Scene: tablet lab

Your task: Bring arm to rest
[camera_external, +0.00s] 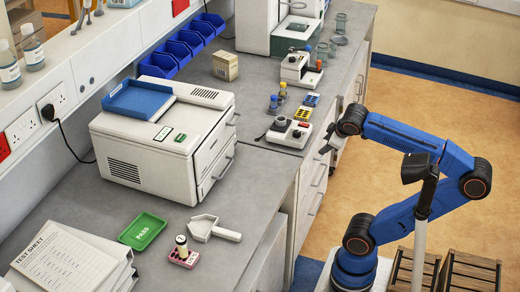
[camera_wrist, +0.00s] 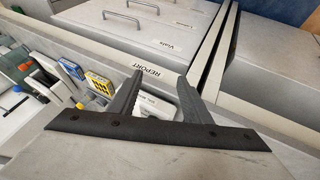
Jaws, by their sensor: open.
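My blue arm (camera_external: 402,136) reaches from its base at the lower right up and across to the left. My gripper (camera_external: 328,146) is at the bench's front edge, beside the small white device with a red button. In the wrist view my gripper (camera_wrist: 160,76) shows two dark, spread fingers with nothing between them. The fingers are small and partly hidden by the wrist in the outside view.
The grey bench (camera_external: 235,190) holds a large white machine (camera_external: 150,145), a green tray (camera_external: 142,231), a pink block (camera_external: 183,258) and a white scoop (camera_external: 212,229). Drawers (camera_external: 312,190) lie below its front edge. Wooden crates (camera_external: 468,272) stand at the lower right. Open floor (camera_external: 440,85) lies right.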

